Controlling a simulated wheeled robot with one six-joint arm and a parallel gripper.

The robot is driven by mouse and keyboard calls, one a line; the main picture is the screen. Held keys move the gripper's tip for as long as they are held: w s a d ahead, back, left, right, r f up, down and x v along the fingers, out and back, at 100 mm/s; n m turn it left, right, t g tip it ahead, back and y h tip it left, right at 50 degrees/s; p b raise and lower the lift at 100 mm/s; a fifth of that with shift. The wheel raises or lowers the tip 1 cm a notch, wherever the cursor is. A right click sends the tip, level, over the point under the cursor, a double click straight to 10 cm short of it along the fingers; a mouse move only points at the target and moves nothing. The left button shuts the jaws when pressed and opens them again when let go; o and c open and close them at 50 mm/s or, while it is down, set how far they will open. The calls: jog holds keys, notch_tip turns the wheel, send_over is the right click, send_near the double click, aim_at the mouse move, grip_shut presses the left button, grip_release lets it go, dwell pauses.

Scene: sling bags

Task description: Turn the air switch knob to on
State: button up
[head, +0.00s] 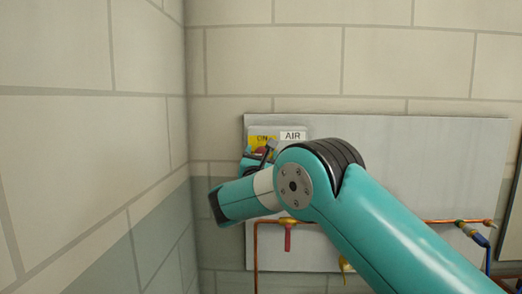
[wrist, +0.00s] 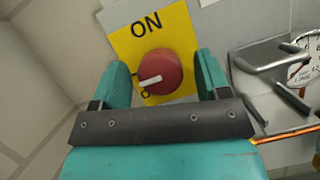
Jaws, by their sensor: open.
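The air switch knob (wrist: 161,73) is red and round with a white pointer bar, on a yellow plate (wrist: 183,24) marked ON, in the wrist view. The pointer bar points left and slightly down, toward a partly hidden mark near the lower left of the plate. My gripper (wrist: 160,82) is open, with one teal finger on each side of the knob. Contact cannot be told. In the head view the yellow plate (head: 262,139) and a white AIR label (head: 293,135) show above my arm, and my wrist hides most of the knob.
A grey panel (head: 420,165) on the block wall carries copper pipes (head: 400,221), a red-handled valve (head: 288,238) and a blue fitting (head: 480,239). In the wrist view, metal handles (wrist: 270,60) and a round gauge (wrist: 304,68) stand right of the gripper. A side wall (head: 90,140) is close on the left.

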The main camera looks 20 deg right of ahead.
jog(key=c, duration=0.9)
jog(key=shift+m+b, duration=0.3)
jog(key=shift+m, duration=0.1)
jog(key=m+g+h+b, duration=0.1)
jog(key=m+b, duration=0.1)
jog(key=m, duration=0.1)
jog(key=shift+f+m+h, duration=0.1)
jog(key=shift+m+h, duration=0.2)
jog(key=shift+h, duration=0.1)
jog(key=m+g, duration=0.1)
jog(key=m, duration=0.2)
jog(key=m+g+h+b, duration=0.1)
jog(key=m, duration=0.2)
jog(key=shift+w+g+h, duration=0.1)
jog(key=shift+g+h, duration=0.2)
jog(key=shift+g, duration=0.1)
jog(key=m, duration=0.2)
jog(key=m+g, duration=0.1)
jog(key=m, duration=0.1)
jog(key=m+g+p, duration=0.1)
jog(key=m, duration=0.1)
jog(key=shift+r, duration=0.3)
jog(key=m+g+y, duration=0.1)
jog(key=m, duration=0.3)
jog(key=shift+g+p, duration=0.4)
jog(key=shift+m, duration=0.4)
